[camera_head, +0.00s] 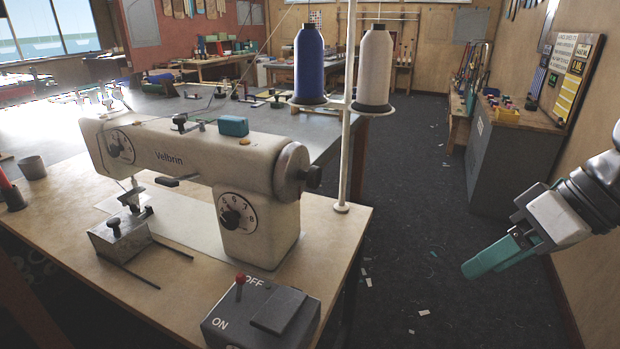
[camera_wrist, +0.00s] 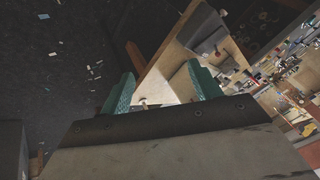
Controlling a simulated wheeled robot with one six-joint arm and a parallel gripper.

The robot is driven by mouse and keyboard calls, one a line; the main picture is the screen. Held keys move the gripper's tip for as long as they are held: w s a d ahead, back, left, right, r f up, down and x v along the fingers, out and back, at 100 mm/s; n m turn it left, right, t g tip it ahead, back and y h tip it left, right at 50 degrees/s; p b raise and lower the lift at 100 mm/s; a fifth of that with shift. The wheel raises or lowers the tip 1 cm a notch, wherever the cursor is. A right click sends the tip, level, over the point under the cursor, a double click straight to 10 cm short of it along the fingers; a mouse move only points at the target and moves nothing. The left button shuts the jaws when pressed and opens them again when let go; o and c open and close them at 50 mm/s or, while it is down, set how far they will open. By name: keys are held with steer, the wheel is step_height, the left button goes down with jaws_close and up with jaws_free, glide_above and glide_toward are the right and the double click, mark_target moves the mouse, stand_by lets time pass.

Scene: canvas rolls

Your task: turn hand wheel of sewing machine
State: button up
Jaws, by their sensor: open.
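The cream sewing machine (camera_head: 180,160), lettered "Velbrin", stands upright on a wooden table (camera_head: 340,228). Its hand wheel (camera_head: 292,172) is the round cream disc at the right end of the machine's arm, with a dark knob at its centre. My gripper (camera_head: 482,262), with teal fingers, is to the right of the table over the floor, well apart from the wheel. In the wrist view its two fingers (camera_wrist: 160,92) stand apart with nothing between them. The table's corner shows beyond them there; I cannot make out the wheel in that view.
A thread stand (camera_head: 347,120) with a blue spool (camera_head: 309,62) and a white spool (camera_head: 374,66) rises just right of the wheel. A switch box (camera_head: 262,315) with a red-tipped lever sits at the table's front. A grey cabinet (camera_head: 508,165) stands by the right wall. The floor between is clear except for scraps.

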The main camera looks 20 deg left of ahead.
steer(key=w+a+r+n+y, duration=0.1)
steer(key=w+a+n+y, duration=0.25)
steer(key=w+a, duration=0.5)
steer(key=n+y, duration=0.3)
steer(key=n, duration=0.2)
glide_toward(318, 177)
steer(key=a+f, duration=0.2)
steer(key=shift+t+y, duration=0.3)
steer(key=shift+y, duration=0.05)
steer(key=x, duration=0.7)
steer(key=shift+a+r, duration=0.15)
steer(key=shift+a, duration=0.05)
steer(key=shift+a+f, duration=0.25)
steer(key=shift+a, duration=0.25)
steer(key=shift+c, duration=0.3)
steer(key=c, duration=0.9)
